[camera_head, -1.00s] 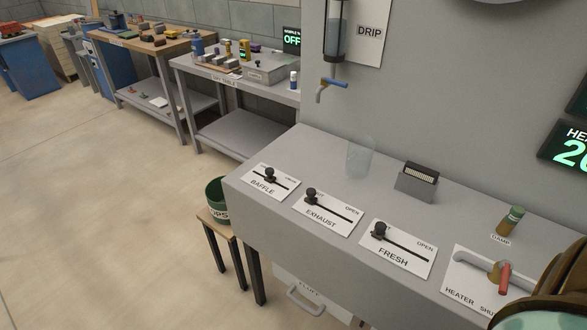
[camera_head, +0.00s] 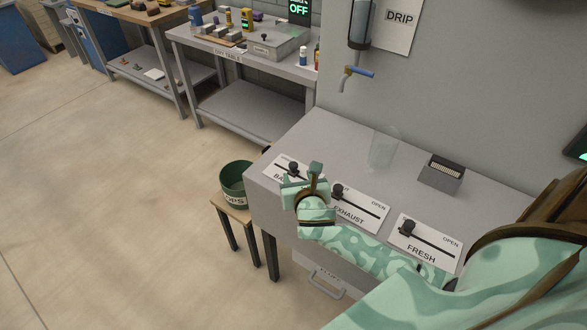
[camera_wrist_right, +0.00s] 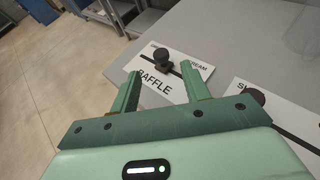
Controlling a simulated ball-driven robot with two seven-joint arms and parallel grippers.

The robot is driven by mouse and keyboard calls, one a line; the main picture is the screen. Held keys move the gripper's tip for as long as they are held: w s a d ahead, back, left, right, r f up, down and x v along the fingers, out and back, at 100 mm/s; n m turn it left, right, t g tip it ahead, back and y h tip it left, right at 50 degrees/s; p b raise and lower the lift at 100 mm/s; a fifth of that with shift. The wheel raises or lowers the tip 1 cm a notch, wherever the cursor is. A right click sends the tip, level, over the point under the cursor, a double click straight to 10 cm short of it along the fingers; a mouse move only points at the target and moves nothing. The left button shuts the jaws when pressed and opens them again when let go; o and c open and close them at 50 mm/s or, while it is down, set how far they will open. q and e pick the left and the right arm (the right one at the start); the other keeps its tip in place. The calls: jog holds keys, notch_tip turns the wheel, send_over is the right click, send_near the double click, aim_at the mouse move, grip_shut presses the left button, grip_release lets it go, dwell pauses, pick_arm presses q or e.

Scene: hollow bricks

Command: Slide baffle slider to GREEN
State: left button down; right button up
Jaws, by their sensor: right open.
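The baffle slider's black knob (camera_head: 294,168) stands on its white BAFFLE plate (camera_head: 281,161) at the left end of the grey bench. In the right wrist view the knob (camera_wrist_right: 163,60) sits at the left part of its dark slot, and the lettering at the slot's right end is small and partly hidden. My right gripper (camera_head: 304,176) is open and empty over the near edge of the plate, covering part of it. In the wrist view its two fingers (camera_wrist_right: 160,78) point toward the knob, one to each side, with the knob beyond the tips. My left gripper is out of view.
A clear beaker (camera_head: 383,148) and a dark box (camera_head: 441,173) stand behind. A green bin (camera_head: 235,182) stands on a stool to the left.

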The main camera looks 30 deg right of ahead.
aim_at(293, 166)
jog(key=b+x, duration=0.2)
jog(key=x, duration=0.5)
jog(key=shift+w+f, duration=0.15)
jog(key=shift+d, duration=0.1)
jog(key=shift+c, duration=0.3)
